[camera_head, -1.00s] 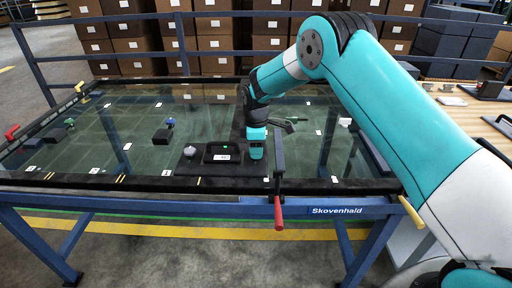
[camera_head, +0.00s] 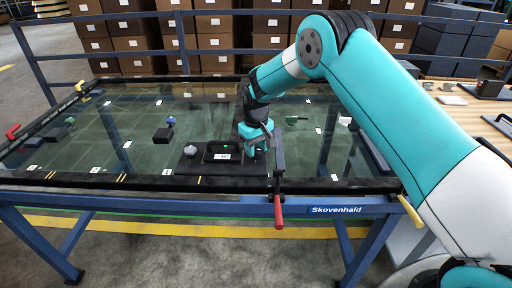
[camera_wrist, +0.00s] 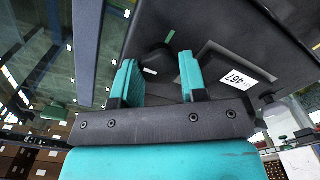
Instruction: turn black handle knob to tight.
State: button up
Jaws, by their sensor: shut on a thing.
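A black plate (camera_head: 190,166) lies on the glass-topped table near its front edge. On it are a black handle block with a white label (camera_head: 222,156), also in the wrist view (camera_wrist: 235,78), and a pale grey round knob (camera_head: 190,150) at its left. A black handle knob (camera_wrist: 158,58) shows between my two teal fingers in the wrist view. My gripper (camera_head: 256,152) is at the right end of the plate, pointing down, and is shut on this knob. In the head view my gripper hides the knob. Its tight mark cannot be made out.
A black clamp bar with a red handle (camera_head: 278,206) stands just right of my gripper at the table's front edge. Stacked boxes stand behind a blue rail.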

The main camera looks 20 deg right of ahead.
jog(key=m, duration=0.4)
jog(key=shift+m, duration=0.3)
jog(key=m, duration=0.4)
jog(key=shift+w+a+m, duration=0.1)
jog(key=shift+m, duration=0.2)
jog(key=m, duration=0.4)
jog(key=shift+m, duration=2.4)
jog(key=o, duration=0.9)
notch_tip(320, 180, up, 18)
jog(key=shift+f+b, duration=0.25)
jog(key=shift+b, duration=0.2)
